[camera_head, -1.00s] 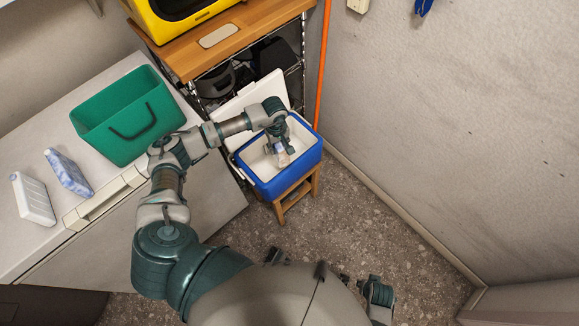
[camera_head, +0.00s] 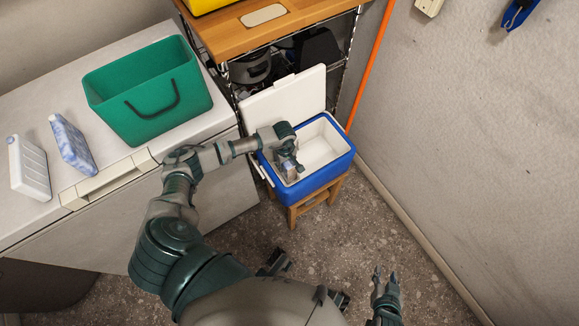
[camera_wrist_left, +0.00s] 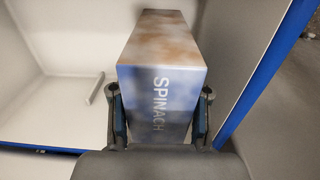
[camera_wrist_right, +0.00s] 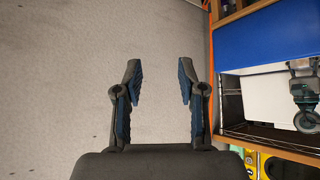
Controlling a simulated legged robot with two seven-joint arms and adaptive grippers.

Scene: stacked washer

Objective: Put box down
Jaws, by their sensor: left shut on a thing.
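A box labelled SPINACH (camera_wrist_left: 160,75) is between the fingers of my left gripper (camera_wrist_left: 158,115), which is shut on it. In the head view my left gripper (camera_head: 291,170) is down inside the left part of an open blue cooler (camera_head: 322,180) with a white inside. The box is mostly hidden there by the gripper. In the left wrist view the box is inside the cooler, near its blue-edged wall (camera_wrist_left: 262,85). Whether it touches the cooler's floor cannot be told. My right gripper (camera_head: 385,278) is open and empty, low at the right; its spread fingers show in the right wrist view (camera_wrist_right: 158,85).
The cooler stands on a wooden stool (camera_head: 318,201), its white lid (camera_head: 285,98) open behind. A wall closes the right side.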

